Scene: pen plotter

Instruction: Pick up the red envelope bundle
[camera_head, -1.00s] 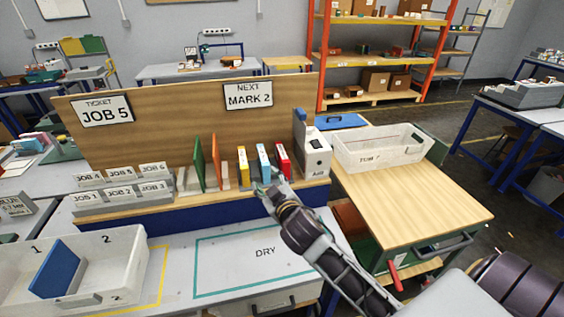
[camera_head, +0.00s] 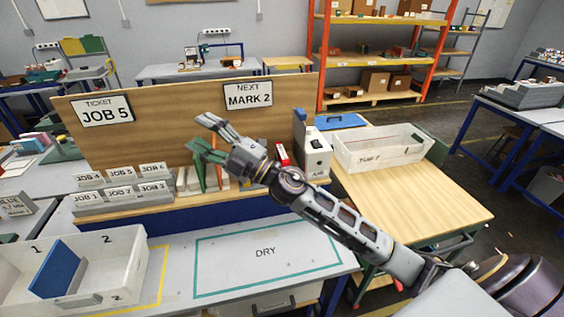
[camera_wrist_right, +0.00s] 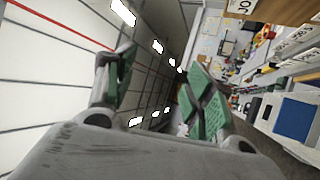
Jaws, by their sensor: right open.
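The red envelope bundle (camera_head: 282,154) stands upright on the wooden shelf, left of the white boxy device (camera_head: 317,158). It is partly covered by my right arm, with its upper part showing. My right gripper (camera_head: 199,135) is open and empty, raised left of the red bundle in front of the backboard, with its fingers pointing left. In the right wrist view the two green-padded fingers (camera_wrist_right: 163,85) are spread with nothing between them. The yellow and blue bundles beside the red one are hidden behind the gripper and wrist. My left gripper is not in view.
A green divider (camera_head: 197,172) stands behind the gripper. Job-labelled holders (camera_head: 122,192) sit at left. A white bin (camera_head: 122,262) holds a blue panel (camera_head: 56,270). The DRY area (camera_head: 265,252) is clear. A white tote (camera_head: 380,152) stands on the wooden cart (camera_head: 430,205).

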